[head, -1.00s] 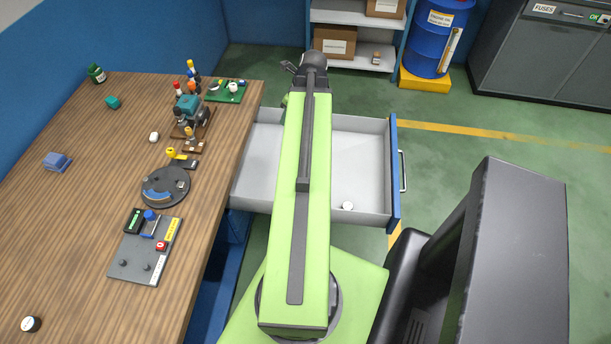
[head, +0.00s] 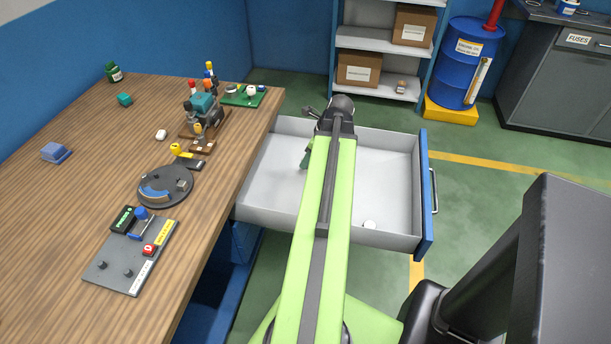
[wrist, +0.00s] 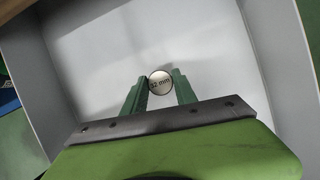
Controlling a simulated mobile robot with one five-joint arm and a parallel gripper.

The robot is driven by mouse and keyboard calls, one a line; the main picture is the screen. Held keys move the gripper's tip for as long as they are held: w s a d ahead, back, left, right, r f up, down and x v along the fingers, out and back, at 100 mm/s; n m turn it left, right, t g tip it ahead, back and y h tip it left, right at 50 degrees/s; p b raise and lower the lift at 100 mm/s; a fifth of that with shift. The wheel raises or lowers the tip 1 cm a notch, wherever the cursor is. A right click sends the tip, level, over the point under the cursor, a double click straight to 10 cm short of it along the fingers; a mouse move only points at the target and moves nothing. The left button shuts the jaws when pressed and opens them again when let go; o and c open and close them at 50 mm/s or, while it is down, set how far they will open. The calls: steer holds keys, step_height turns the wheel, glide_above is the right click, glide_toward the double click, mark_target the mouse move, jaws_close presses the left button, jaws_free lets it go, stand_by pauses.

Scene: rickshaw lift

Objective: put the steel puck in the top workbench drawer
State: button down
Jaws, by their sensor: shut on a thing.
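The steel puck (wrist: 160,83), a small disc with a pale "32 mm" face, is between the two green fingertips of my gripper (wrist: 160,88) in the wrist view. The gripper is shut on it, over the pale drawer floor. In the head view my gripper (head: 306,157) shows only in part, over the open drawer, and my arm hides the puck. The open workbench drawer (head: 270,170) has pale walls and a blue front with a handle. Its height above the drawer floor is hard to tell.
A shelf (head: 375,85) and blue barrel (head: 468,62) stand behind.

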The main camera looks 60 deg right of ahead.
mark_target(305, 174)
steer(key=shift+w+f, duration=0.35)
steer(key=shift+w, duration=0.25)
step_height(305, 174, down, 4)
steer(key=b, duration=0.4)
steer(key=shift+f, duration=0.2)
steer(key=c, duration=1)
jaws_free()
steer(key=shift+r, duration=0.1)
steer(key=shift+r, duration=0.1)
steer(key=shift+r, duration=0.3)
steer(key=p+v, duration=1.1)
steer(key=shift+s+r, duration=0.2)
steer(key=shift+s, duration=0.05)
